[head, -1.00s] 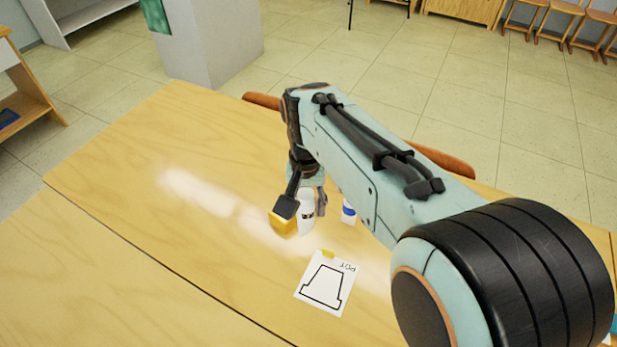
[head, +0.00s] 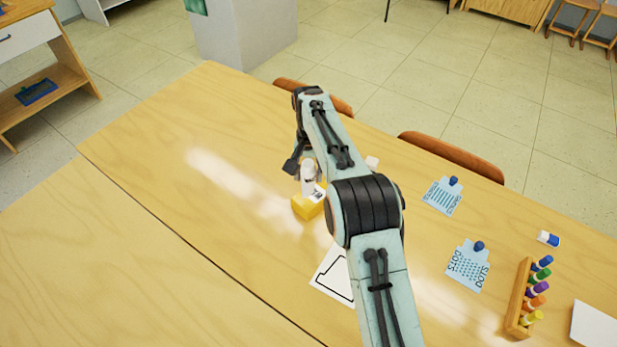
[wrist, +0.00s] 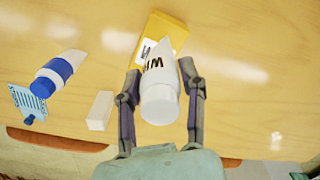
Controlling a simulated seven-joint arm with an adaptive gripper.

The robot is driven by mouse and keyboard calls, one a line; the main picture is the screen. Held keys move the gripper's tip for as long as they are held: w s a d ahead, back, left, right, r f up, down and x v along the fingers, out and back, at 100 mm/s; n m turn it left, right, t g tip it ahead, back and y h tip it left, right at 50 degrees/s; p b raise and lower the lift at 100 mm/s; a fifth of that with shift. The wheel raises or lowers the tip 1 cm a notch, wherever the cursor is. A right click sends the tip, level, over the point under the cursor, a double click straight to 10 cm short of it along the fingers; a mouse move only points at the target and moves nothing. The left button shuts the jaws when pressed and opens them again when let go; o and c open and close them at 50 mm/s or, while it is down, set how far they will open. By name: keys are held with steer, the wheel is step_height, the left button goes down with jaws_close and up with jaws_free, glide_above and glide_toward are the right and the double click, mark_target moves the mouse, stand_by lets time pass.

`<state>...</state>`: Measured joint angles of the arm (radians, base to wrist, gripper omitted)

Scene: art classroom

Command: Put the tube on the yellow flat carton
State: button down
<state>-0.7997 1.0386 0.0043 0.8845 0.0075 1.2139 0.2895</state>
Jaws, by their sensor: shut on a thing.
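The tube (head: 308,178) is white with black lettering and a white cap. My gripper (wrist: 160,95) is shut on it, with one finger on each side in the wrist view, where the tube's cap end (wrist: 160,103) faces the camera. The yellow flat carton (head: 307,206) lies on the table with a white label. In the head view the tube shows just above and behind the carton. In the wrist view the tube covers part of the carton (wrist: 168,28). I cannot tell whether they touch. My arm hides part of the table.
A pot drawing (head: 332,278) lies in front. Blue cards (head: 443,197) and a marker rack (head: 520,298) are at right. The table's left is clear.

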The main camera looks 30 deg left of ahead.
steer(key=shift+f, duration=1)
steer(key=c, duration=0.6)
jaws_free()
steer(key=shift+f, duration=0.15)
